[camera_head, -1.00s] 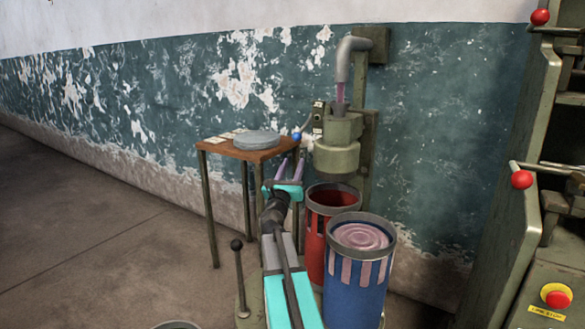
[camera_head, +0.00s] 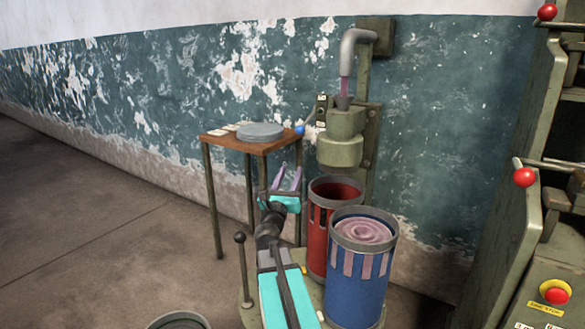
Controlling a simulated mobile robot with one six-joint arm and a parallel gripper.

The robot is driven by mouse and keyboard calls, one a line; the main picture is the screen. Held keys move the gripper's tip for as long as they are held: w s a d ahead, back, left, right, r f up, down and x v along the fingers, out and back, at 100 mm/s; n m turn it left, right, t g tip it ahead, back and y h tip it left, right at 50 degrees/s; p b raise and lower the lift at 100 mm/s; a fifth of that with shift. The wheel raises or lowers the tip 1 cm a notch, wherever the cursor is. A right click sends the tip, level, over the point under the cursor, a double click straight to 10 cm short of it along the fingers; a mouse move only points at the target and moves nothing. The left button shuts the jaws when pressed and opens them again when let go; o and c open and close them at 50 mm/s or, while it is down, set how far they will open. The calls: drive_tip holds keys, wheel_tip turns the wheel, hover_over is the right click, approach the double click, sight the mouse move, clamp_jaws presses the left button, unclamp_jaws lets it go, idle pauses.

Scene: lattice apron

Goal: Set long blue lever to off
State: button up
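The long blue lever is a thin arm with a blue ball knob (camera_head: 300,130), beside a small dark switch box (camera_head: 321,110) on the dispenser. It slants down and left from the box, with the knob near the table's right corner. The marks on the box are too small to read. My gripper (camera_head: 290,168) has two purple fingers on a cyan body. They point up, spread apart and empty, below the knob and in front of the table's legs. The gripper looks apart from the lever.
The green dispenser (camera_head: 341,150) has a grey pipe above it. A wooden table (camera_head: 225,141) with a grey disc stands left. A red drum (camera_head: 318,240) and a blue drum (camera_head: 352,290) stand right of my arm. A black-knobbed rod (camera_head: 243,270) stands left. A green machine (camera_head: 500,225) fills the right.

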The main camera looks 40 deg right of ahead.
drive_tip(key=p+v, duration=0.1)
drive_tip(key=v, duration=0.5)
drive_tip(key=shift+a, duration=0.2)
drive_tip(key=shift+s, duration=0.1)
idle(0.4)
drive_tip(key=s+a+f+m+g+y+p, duration=0.3)
drive_tip(key=a+f+m+p, duration=0.25)
drive_tip(key=f, duration=0.35)
drive_tip(key=s+a+f+m+g+y+p, duration=0.3)
drive_tip(key=a+f+m+p, duration=0.25)
drive_tip(key=f, duration=0.45)
drive_tip(key=s+a+f+m+g+y+p, duration=0.35)
drive_tip(key=a+f+m+p, duration=0.2)
drive_tip(key=f, duration=0.35)
drive_tip(key=s+a+f+m+g+y+p, duration=0.3)
drive_tip(key=s+a+m+y+p, duration=0.1)
drive_tip(key=s+a, duration=0.7)
drive_tip(key=s+a+f+m+g+y+p, duration=0.4)
drive_tip(key=s+a+p, duration=0.4)
drive_tip(key=s+a, duration=0.4)
drive_tip(key=a+y, duration=0.1)
drive_tip(key=a, duration=0.4)
drive_tip(key=shift+f+y, duration=0.3)
drive_tip(key=shift+y, duration=0.05)
drive_tip(key=shift+d+m, duration=0.15)
drive_tip(key=shift+m, duration=0.1)
